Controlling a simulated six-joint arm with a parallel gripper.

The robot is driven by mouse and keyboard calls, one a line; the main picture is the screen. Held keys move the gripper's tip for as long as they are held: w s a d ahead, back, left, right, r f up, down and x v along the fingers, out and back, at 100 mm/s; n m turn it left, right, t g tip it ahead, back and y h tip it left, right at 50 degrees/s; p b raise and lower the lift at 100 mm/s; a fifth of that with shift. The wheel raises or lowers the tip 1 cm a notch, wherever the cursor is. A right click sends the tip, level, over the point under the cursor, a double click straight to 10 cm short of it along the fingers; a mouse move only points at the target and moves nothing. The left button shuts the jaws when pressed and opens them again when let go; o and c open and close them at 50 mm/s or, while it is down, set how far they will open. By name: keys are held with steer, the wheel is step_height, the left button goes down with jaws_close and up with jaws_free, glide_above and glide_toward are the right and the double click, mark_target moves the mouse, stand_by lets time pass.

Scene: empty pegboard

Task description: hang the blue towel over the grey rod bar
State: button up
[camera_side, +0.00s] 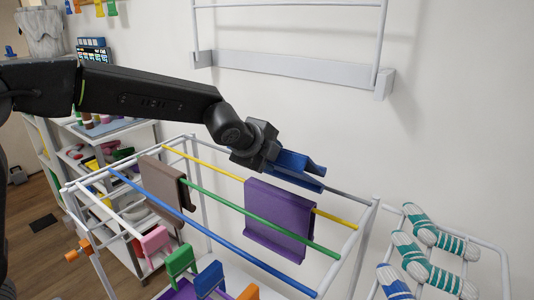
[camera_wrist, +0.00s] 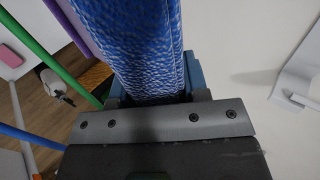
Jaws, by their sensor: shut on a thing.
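The blue towel (camera_side: 301,164) is in my gripper (camera_side: 277,158), at the back of the drying rack in the side view. In the wrist view the towel's textured blue cloth (camera_wrist: 140,45) runs up from between the jaws of my gripper (camera_wrist: 155,95), which are shut on it. The grey rod (camera_side: 348,194) is the rack's rearmost bar. It comes out to the right of the towel, and its middle is hidden by the towel and gripper. The towel is at the rod in the picture, but I cannot tell whether it rests on it.
A purple towel (camera_side: 279,220) hangs in front over the yellow rod (camera_side: 209,166). A brown towel (camera_side: 165,190) hangs at the left. Green (camera_side: 222,205) and blue (camera_side: 190,222) rods run nearer the camera. A wall rack (camera_side: 290,67) is above; striped shoes (camera_side: 430,255) stand right.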

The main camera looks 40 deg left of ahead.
steer(key=shift+x, duration=3.45)
steer(key=shift+c, duration=0.8)
steer(key=shift+w+f+g, duration=0.3)
steer(key=shift+w+g, duration=0.1)
steer(key=shift+w, duration=0.4)
steer(key=shift+w+f+g, duration=0.3)
steer(key=shift+w+g, duration=0.1)
steer(key=shift+w, duration=0.35)
steer(key=shift+w+f+g, duration=0.35)
steer(key=shift+w+g, duration=0.05)
steer(key=shift+w, duration=0.4)
steer(key=shift+w+f+g, duration=0.75)
steer(key=shift+w+f, duration=0.15)
steer(key=shift+f, duration=0.2)
steer(key=shift+w+f+g, duration=0.75)
steer(key=shift+w+f, duration=0.2)
steer(key=shift+f, duration=0.15)
steer(key=shift+x, duration=1.45)
steer(key=shift+w, duration=0.3)
steer(key=o, duration=1.1)
